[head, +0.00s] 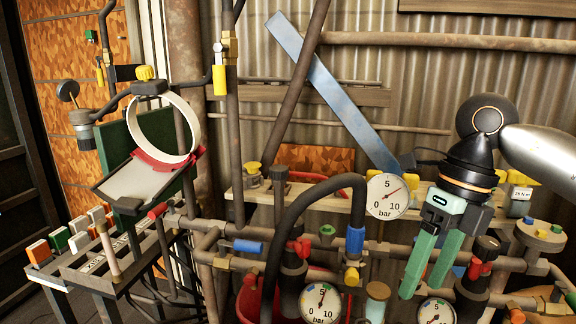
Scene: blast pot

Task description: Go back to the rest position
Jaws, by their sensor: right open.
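My right gripper (422,290) hangs at the right of the head view, on a silver arm that comes in from the right edge. Its two green fingers point down and slightly left. They are apart, with nothing seen between them. The fingers are in front of the pipework, between the upper pressure gauge (388,196) and a lower gauge (436,312). Whether they touch any pipe cannot be told. My left gripper is not in view.
Pipes, valves and a black hose (290,225) crowd the middle. Another gauge (320,302) is at the bottom. A blue bar (335,92) leans across the corrugated wall. At left, a white ring (188,110) sits above a rack (80,262) with coloured blocks.

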